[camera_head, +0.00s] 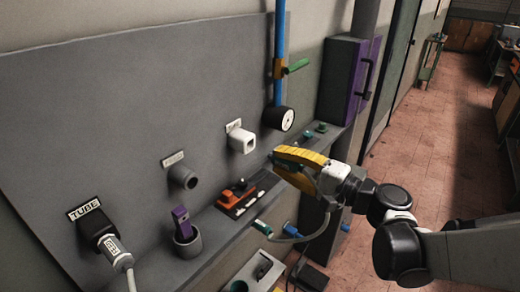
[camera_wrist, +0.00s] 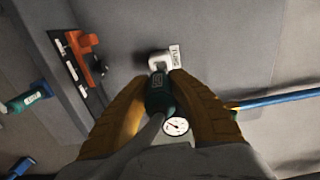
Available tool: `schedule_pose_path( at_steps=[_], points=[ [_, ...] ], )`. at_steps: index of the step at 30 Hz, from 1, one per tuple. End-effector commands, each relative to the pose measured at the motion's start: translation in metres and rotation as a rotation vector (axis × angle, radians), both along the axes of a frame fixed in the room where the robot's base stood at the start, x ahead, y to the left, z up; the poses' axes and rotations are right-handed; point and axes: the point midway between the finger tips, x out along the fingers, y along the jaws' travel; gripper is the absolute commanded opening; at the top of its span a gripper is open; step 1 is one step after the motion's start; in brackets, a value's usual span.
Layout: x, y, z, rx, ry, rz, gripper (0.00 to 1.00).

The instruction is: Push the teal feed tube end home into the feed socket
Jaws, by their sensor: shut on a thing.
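My gripper (camera_head: 276,160) has yellow fingers, shut on the teal feed tube end (camera_wrist: 159,94) in the wrist view. A pale tube runs back from it between the fingers. In the wrist view the teal end points at a white square socket (camera_wrist: 160,61) on the grey panel and overlaps its lower edge in the picture. In the head view the white socket (camera_head: 242,141) is left of my fingertips, with a visible gap. Its label is too small to read surely. A grey round socket (camera_head: 184,177) sits further left on the panel.
A black socket (camera_head: 98,228) labelled TUBE holds a white plug. A gauge (camera_head: 284,118) under a blue pipe is close above my gripper. A purple cabinet (camera_head: 345,82) stands right.

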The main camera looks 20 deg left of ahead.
Motion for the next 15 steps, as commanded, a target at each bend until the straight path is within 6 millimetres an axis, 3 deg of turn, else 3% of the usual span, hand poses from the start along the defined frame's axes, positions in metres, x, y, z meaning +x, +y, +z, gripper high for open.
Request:
schedule_pose_path(
  at_steps=[15],
  points=[
    [-0.043, 0.018, 0.0, 0.0, 0.0, 0.001, 0.0]
  ],
)
